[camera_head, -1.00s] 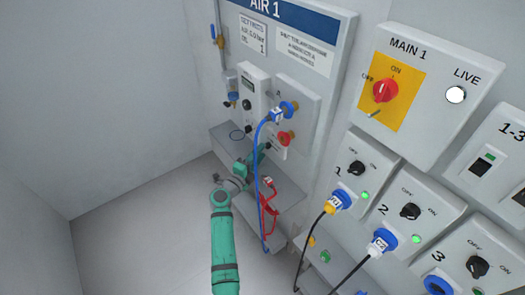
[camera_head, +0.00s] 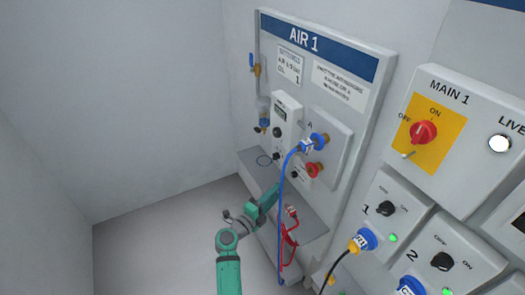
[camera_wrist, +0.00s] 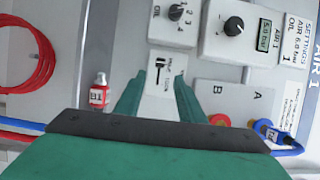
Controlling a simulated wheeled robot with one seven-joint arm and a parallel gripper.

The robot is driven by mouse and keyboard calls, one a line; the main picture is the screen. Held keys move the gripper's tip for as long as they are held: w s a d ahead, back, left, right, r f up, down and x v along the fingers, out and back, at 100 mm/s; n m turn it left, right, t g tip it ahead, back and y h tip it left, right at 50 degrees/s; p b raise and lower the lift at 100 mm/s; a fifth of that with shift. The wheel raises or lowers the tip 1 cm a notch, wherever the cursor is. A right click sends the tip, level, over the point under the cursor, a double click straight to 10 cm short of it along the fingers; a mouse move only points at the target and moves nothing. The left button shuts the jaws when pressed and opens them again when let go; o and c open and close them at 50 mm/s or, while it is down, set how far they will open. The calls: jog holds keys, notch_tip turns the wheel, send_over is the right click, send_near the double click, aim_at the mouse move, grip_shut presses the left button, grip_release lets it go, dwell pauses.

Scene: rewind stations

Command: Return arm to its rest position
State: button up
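My green arm (camera_head: 229,270) rises from the bottom of the head view and bends toward the AIR 1 panel (camera_head: 375,65). My gripper (camera_wrist: 156,88) shows in the wrist view with its two green fingers apart and nothing between them. Beyond the fingers are the panel's small lever switch and dials. In the head view the gripper end is in front of the panel's lower part, left of the blue hose (camera_head: 282,215); its fingers are too small to read there.
The blue hose is plugged into port A (camera_head: 319,139); red port B (camera_head: 314,170) has no hose. A red hose (camera_head: 289,245) hangs at the grey shelf (camera_head: 313,224), with its red labelled end (camera_wrist: 98,94) left of my fingers. Switch boxes (camera_head: 435,125) stand right. Floor at left is clear.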

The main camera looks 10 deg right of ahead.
jog(key=s+n+t+y, duration=0.3)
jog(key=s+n+t, duration=0.4)
jog(key=s+n, duration=0.85)
jog(key=s+a+n+g+y, duration=0.1)
jog(key=s+a+n+y, duration=0.2)
jog(key=s, duration=0.9)
jog(key=s+a+r+n+g+y, duration=0.1)
jog(key=s+a+n+y, duration=0.3)
jog(key=s, duration=0.8)
jog(key=s+a+r+n+g+y, duration=0.1)
jog(key=s+a+n+y, duration=0.2)
jog(key=s, duration=0.9)
jog(key=a+n, duration=0.2)
jog(key=a, duration=0.2)
jog(key=shift+s+a+r+g, duration=0.15)
jog(key=shift+a+r+g, duration=0.05)
jog(key=shift+r+g, duration=0.1)
jog(key=shift+c, duration=0.6)
